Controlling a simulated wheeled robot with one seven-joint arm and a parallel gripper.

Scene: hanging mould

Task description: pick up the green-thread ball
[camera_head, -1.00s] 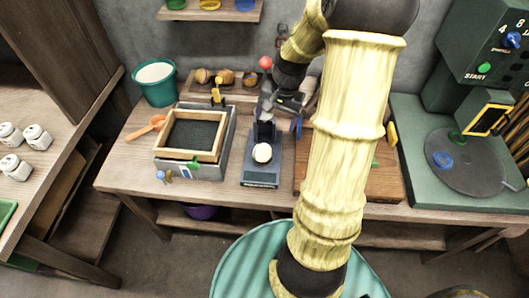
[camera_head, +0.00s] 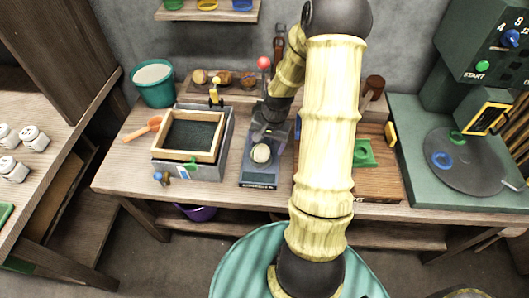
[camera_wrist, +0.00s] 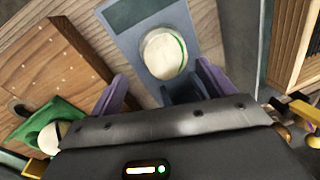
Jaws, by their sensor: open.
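A pale ball (camera_head: 261,153) rests on the blue-grey scale-like device (camera_head: 259,178) on the workbench. In the wrist view the ball (camera_wrist: 163,54) shows a green line along its right side, and the device (camera_wrist: 125,37) lies under it. My gripper (camera_head: 270,122) is above the back part of the device, behind the ball. In the wrist view my gripper (camera_wrist: 162,88) has its two purple fingers wide apart, with the ball ahead of the gap and nothing held. A blue-grey bracket (camera_wrist: 185,90) stands between the fingers, near the ball.
A wood-framed tray (camera_head: 190,135) stands left of the device. A wooden board with a green holder (camera_head: 364,153) is to the right; the wrist view shows another pale ball (camera_wrist: 50,137) there. A teal bucket (camera_head: 153,84) and several round items stand at the back.

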